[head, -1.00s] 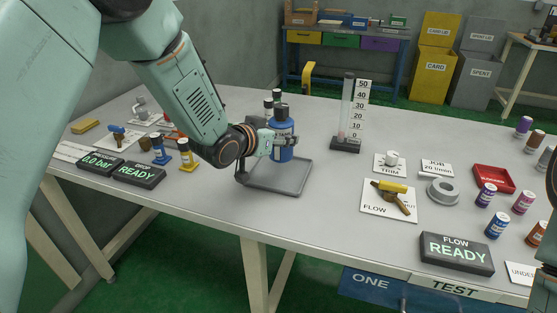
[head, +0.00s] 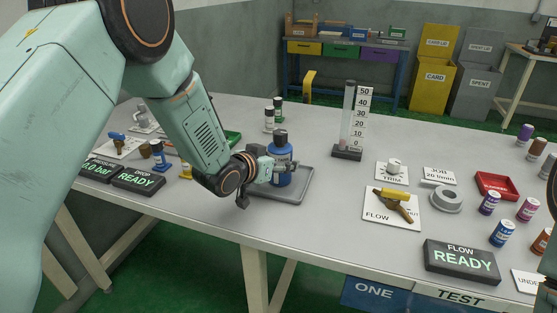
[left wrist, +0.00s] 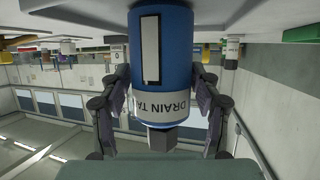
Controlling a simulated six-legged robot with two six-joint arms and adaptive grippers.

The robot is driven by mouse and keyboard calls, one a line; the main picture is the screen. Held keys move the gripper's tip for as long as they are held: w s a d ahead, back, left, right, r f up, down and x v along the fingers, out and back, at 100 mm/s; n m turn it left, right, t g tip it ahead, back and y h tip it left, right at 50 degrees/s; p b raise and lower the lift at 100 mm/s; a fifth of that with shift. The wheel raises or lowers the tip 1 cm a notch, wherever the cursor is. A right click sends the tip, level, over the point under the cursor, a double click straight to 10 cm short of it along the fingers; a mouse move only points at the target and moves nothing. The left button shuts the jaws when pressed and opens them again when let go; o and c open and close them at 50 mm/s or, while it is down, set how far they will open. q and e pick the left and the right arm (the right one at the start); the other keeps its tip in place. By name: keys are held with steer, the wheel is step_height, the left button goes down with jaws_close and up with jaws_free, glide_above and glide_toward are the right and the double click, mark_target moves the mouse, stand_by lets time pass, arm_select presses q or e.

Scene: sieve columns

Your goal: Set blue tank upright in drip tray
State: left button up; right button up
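The blue tank (head: 280,165) is upright over the grey drip tray (head: 303,185), its base within the tray's outline. I cannot tell whether the base touches the tray floor. My left gripper (head: 277,167) comes in from the left at the tank's side. In the left wrist view, the tank (left wrist: 160,55) appears upside down with its "DRAIN TA" label, and the fingers of the gripper (left wrist: 163,100) lie along both sides, closed on it. At the right edge of the head view only slivers of my right arm show; its fingertips do not.
Small bottles (head: 269,120) stand behind the tank. The measuring column (head: 347,125) is to the right, with the flow valve card (head: 380,215) in front of it. READY displays (head: 460,259) stand near the front edge. Bare table lies between tray and flow card.

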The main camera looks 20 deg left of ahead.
arm_select(q)
steer(key=shift+o, duration=1.1)
steer(key=shift+w+d, duration=0.1)
steer(key=shift+r, duration=0.2)
steer(key=p+v, duration=0.2)
steer(key=v, duration=1)
steer(key=shift+p, duration=0.4)
